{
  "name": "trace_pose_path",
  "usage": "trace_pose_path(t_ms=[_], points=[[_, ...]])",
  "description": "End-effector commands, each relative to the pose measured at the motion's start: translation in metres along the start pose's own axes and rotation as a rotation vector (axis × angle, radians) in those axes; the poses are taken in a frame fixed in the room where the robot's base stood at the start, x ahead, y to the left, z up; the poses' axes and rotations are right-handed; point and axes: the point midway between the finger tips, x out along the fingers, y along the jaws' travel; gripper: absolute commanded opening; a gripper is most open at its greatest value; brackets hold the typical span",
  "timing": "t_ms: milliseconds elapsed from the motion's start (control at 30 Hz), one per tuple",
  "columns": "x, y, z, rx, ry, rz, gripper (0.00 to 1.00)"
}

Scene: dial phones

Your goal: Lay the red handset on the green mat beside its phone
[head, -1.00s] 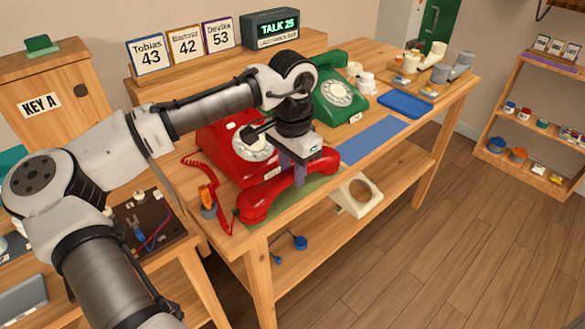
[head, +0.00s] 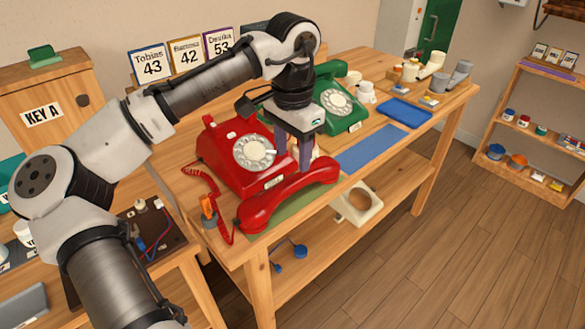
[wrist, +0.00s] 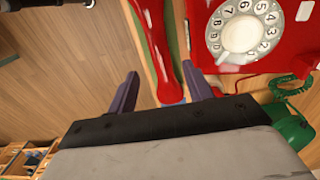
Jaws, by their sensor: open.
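The red handset (head: 288,196) lies on the green mat (head: 293,211) in front of the red phone (head: 229,154), along the table's front edge. The handset covers most of the mat. My gripper (head: 293,158) is above the handset's far end, with its fingers apart and pointing down. In the wrist view, the handset (wrist: 160,45) runs between the two open fingers (wrist: 163,92) without being gripped, and the red phone's dial (wrist: 240,33) is to its right. A coiled red cord (head: 197,171) hangs at the left.
A green phone (head: 336,99) stands behind my gripper, with a blue mat (head: 372,144) to its right. A blue tray (head: 405,112) and several small pots are farther right. An orange-handled item (head: 208,209) is at the table's left front corner.

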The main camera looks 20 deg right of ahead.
Motion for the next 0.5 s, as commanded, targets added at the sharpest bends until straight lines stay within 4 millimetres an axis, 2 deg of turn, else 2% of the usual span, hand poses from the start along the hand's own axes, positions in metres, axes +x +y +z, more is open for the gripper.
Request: trace_pose_path(t_ms=[100,200,500], points=[[-0.023,0.000,0.000,0.000,0.001,0.001,0.51],[-0.035,0.000,-0.001,0.000,0.001,0.000,0.51],[-0.045,0.000,0.000,0.000,0.000,0.001,0.51]])
